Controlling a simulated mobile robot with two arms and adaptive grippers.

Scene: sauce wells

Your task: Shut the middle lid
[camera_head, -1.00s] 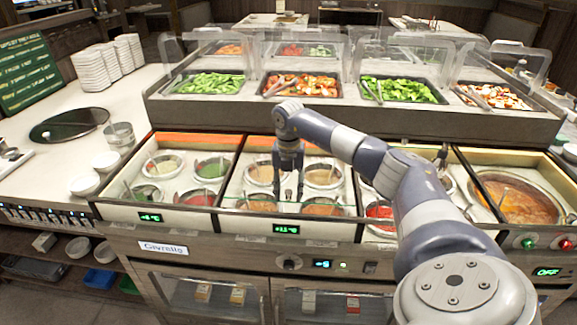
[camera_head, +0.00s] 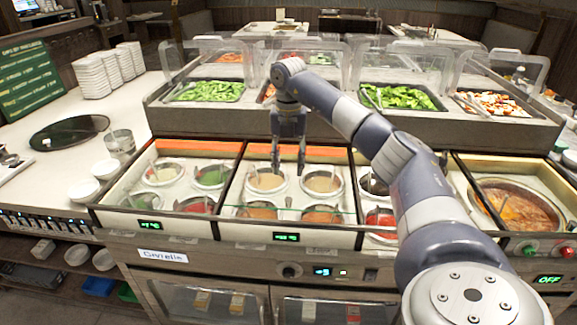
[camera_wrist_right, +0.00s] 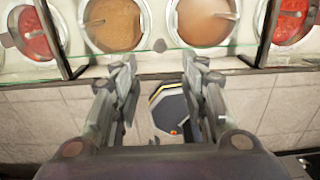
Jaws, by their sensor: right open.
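The middle sauce well section (camera_head: 237,190) has several round pans of orange and tan sauce, with ladles. Its lid looks like a clear pane; a thin greenish glass edge (camera_head: 288,209) crosses the front pans, and the rest of the pane is hard to make out. A similar edge shows in the right wrist view (camera_wrist_right: 215,53). My right gripper (camera_head: 288,166) points down above the back of this section, its fingers apart and empty. Contact with the lid cannot be told. The open fingers also show in the right wrist view (camera_wrist_right: 158,75). My left gripper is not in view.
A similar section (camera_head: 127,190) lies to the left, and another to the right is partly hidden by my arm. A large soup pot (camera_head: 520,208) is at far right. A raised salad counter (camera_head: 350,124) with clear guards stands behind.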

